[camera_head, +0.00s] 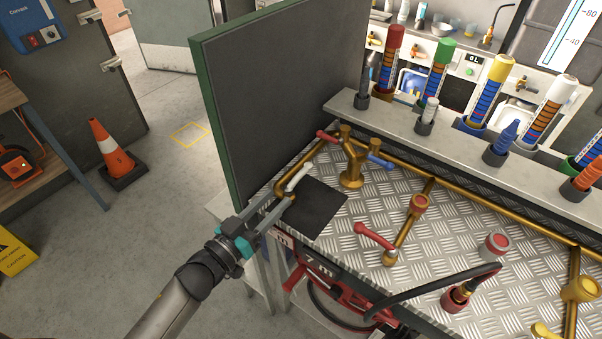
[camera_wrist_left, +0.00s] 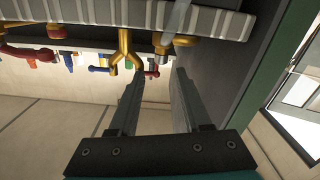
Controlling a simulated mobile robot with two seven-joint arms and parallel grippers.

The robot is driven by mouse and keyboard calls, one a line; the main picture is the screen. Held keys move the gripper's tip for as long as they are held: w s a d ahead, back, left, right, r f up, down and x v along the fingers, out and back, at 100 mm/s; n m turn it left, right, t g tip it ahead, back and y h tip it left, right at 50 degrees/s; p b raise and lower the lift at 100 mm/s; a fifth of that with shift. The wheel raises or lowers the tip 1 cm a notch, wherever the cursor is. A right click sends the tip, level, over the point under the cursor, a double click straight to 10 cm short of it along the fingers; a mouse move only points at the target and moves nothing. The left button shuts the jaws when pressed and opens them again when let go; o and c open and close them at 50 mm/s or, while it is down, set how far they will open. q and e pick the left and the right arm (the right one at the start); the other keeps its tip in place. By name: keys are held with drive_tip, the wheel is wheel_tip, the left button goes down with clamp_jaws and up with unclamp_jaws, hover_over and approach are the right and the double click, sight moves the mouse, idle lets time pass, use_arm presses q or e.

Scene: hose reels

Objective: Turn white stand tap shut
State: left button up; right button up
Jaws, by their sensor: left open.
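The white stand tap has a white lever (camera_head: 298,177) on a brass body (camera_head: 284,190), at the left end of the metal-plate bench beside the dark panel. My left gripper (camera_head: 281,203) is open, with its fingers reaching toward this tap from the front. In the left wrist view the pale lever (camera_wrist_left: 177,18) and brass fitting (camera_wrist_left: 162,43) lie above and beyond the gap between my open fingers (camera_wrist_left: 158,76). Nothing is between the fingers. I cannot tell whether a finger touches the tap. My right gripper is not in view.
A brass forked tap (camera_head: 351,175) with red and blue levers stands just behind to the right. A red-lever tap (camera_head: 375,237) is further right. The tall dark panel (camera_head: 285,90) closes off the left side. A black mat (camera_head: 315,208) lies on the bench.

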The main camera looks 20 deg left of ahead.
sight(295, 180)
use_arm(q)
drive_tip(key=b+x, duration=0.1)
drive_tip(key=x, duration=0.9)
drive_tip(key=shift+w+f, duration=0.1)
clamp_jaws()
idle(1.2)
